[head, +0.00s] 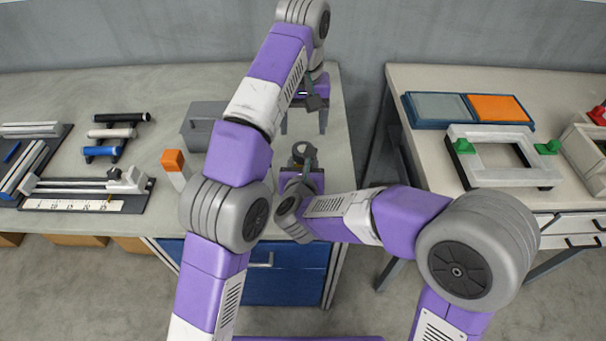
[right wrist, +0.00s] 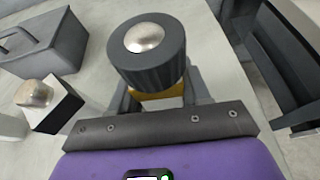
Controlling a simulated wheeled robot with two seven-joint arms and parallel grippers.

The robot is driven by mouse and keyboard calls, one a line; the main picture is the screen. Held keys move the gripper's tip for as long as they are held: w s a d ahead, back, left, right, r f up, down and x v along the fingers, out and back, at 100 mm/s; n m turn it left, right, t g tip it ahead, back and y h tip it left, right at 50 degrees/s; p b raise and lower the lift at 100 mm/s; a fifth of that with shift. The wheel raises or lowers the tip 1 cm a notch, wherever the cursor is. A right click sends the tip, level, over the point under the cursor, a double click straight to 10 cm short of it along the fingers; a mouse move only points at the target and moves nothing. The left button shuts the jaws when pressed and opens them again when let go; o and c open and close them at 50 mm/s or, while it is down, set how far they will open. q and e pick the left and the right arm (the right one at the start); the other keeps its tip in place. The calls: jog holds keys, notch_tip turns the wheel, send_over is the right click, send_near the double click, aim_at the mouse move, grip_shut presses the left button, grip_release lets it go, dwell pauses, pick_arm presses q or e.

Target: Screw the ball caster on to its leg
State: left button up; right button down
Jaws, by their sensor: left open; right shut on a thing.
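The ball caster (right wrist: 147,62) is a dark ribbed round housing with a shiny metal ball in its top, seen in the right wrist view. A yellowish part shows just under it, between the grey fingers of my right gripper (right wrist: 158,100), which is shut on the caster. In the head view my right gripper (head: 302,165) is small and partly hidden by its own arm. My left gripper (head: 304,120) is open and empty, its two fingers apart, beyond the right one over the bench's right end. I cannot pick out the caster's leg for certain.
A grey box with a handle (head: 200,122) and an orange-topped block (head: 174,163) stand left of the grippers. A gap separates this bench from the right table (head: 420,75), which holds trays and a white frame.

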aim_at(303, 148)
pick_arm(q)
jog(key=shift+f, duration=3.75)
jog(key=c, duration=1.1)
jog(key=shift+o, duration=0.2)
jog(key=shift+m, duration=0.8)
jog(key=o, duration=1.2)
jog(key=shift+o, duration=0.2)
jog(key=shift+r, duration=0.1)
jog(key=shift+r, duration=3.65)
